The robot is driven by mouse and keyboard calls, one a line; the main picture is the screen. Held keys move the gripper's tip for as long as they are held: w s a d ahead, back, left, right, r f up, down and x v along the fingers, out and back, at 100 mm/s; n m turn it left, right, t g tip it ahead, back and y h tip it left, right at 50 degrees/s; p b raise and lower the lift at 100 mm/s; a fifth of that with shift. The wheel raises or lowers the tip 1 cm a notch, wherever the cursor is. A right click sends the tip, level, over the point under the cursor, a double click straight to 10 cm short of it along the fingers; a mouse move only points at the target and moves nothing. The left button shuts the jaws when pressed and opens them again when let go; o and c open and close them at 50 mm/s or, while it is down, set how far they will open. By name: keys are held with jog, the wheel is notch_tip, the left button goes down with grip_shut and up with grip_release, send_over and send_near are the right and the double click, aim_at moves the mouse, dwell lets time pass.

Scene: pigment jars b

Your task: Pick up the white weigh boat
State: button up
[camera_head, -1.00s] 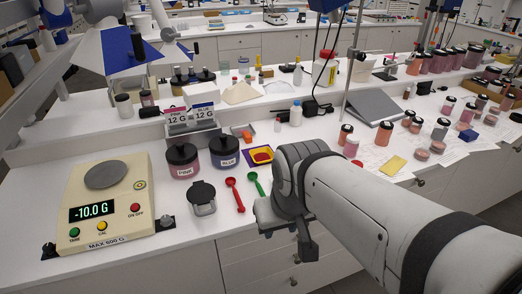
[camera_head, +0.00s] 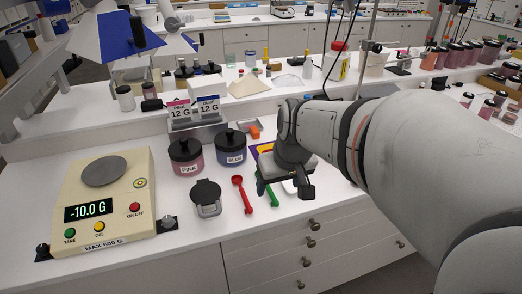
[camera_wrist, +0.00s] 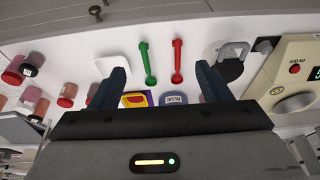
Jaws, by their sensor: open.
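The white weigh boat (camera_wrist: 108,63) lies on the white bench in the wrist view, just beyond the left fingertip and partly covered by it. In the head view only a pale sliver of the weigh boat (camera_head: 290,187) shows beneath my gripper. My gripper (camera_head: 284,187) is above the bench near the green scoop. In the wrist view my gripper (camera_wrist: 161,75) has its fingers wide apart, with nothing between them but the bench items beyond. The weigh boat is off to the left of the gap.
The green scoop (camera_wrist: 148,63) and red scoop (camera_head: 242,193) lie beside the weigh boat. The pink jar (camera_head: 186,158), blue jar (camera_head: 229,149), a dark-lidded container (camera_head: 206,198) and the scale (camera_head: 102,205) stand to the left. The bench's front edge is close.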

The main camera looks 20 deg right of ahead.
aim_at(288, 185)
jog(key=o, duration=0.3)
jog(key=w+d+f+b, duration=0.2)
jog(key=w+d+f, duration=0.3)
jog(key=w, duration=0.2)
jog(key=shift+w+d+f, duration=0.15)
jog(key=shift+w, duration=0.15)
jog(key=o, duration=0.3)
jog(key=shift+t, duration=0.4)
jog(key=w+d+f+b, duration=0.1)
jog(key=w+d+f, duration=0.2)
jog(key=w+d, duration=0.1)
jog(key=d, duration=0.1)
jog(key=w+d+f+b, duration=0.1)
jog(key=w+d+f, duration=0.1)
jog(key=shift+w+d+f+b, duration=0.25)
jog(key=shift+w+f+b, duration=0.05)
jog(key=shift+w+f, duration=0.1)
jog(key=shift+w+d+f, duration=0.25)
jog(key=shift+w+f, duration=0.1)
jog(key=shift+f, duration=0.2)
jog(key=shift+s+p+x, duration=0.15)
jog(key=shift+p+x, duration=0.05)
jog(key=shift+x, duration=1.45)
jog(key=shift+s+p+x, duration=0.1)
jog(key=shift+p+x, duration=0.1)
jog(key=shift+x, duration=1.5)
